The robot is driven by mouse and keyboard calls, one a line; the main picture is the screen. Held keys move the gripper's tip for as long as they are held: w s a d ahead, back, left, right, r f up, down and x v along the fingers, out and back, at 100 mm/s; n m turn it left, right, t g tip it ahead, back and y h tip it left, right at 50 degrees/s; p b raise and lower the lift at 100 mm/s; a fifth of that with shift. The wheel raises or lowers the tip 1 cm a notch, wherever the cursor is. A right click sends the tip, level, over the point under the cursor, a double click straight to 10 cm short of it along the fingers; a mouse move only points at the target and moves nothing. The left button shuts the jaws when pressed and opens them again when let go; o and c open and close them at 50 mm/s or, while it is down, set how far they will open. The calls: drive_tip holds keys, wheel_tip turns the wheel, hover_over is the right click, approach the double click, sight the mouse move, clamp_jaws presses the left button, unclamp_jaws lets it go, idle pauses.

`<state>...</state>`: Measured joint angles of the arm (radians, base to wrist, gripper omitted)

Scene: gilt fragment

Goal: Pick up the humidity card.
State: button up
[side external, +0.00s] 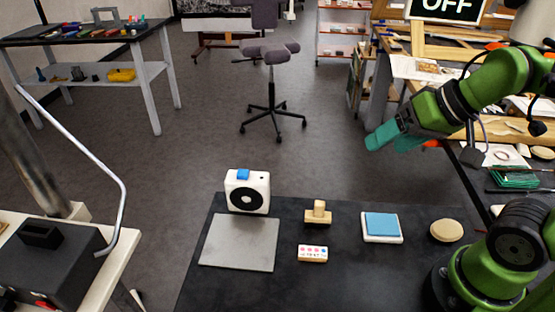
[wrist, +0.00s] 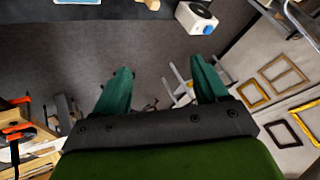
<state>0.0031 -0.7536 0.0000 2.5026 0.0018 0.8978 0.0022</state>
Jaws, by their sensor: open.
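The humidity card appears to be the small white piece with a row of pink and blue dots and dark lettering (side external: 313,253), lying on the dark mat (side external: 345,285) in the side view. I do not make it out in the wrist view. My gripper (side external: 378,141) has teal fingers and is high above and beyond the mat's far edge, well away from the card. In the wrist view the fingers of my gripper (wrist: 161,68) are spread apart with nothing between them.
Around the card are a grey plate (side external: 240,243), a white box with a black disc (side external: 248,197), a wooden stamp-like block (side external: 318,215), a blue pad in a white tray (side external: 382,226) and a round tan object (side external: 446,230). Bare mat lies in front of the card.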

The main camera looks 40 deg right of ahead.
drive_tip(key=shift+c, duration=0.7)
drive_tip(key=n+g+h, duration=0.2)
drive_tip(key=n+g, duration=0.5)
drive_tip(key=n, duration=0.6)
hover_over(307, 252)
drive_tip(key=w, duration=0.1)
wheel_tip(307, 252, down, 19)
drive_tip(key=shift+d+r, duration=0.1)
drive_tip(key=shift+d, duration=0.05)
drive_tip(key=shift+s+f, duration=0.25)
drive_tip(key=shift+f, duration=1.15)
drive_tip(key=shift+s+f, duration=0.2)
drive_tip(key=shift+f, duration=1.15)
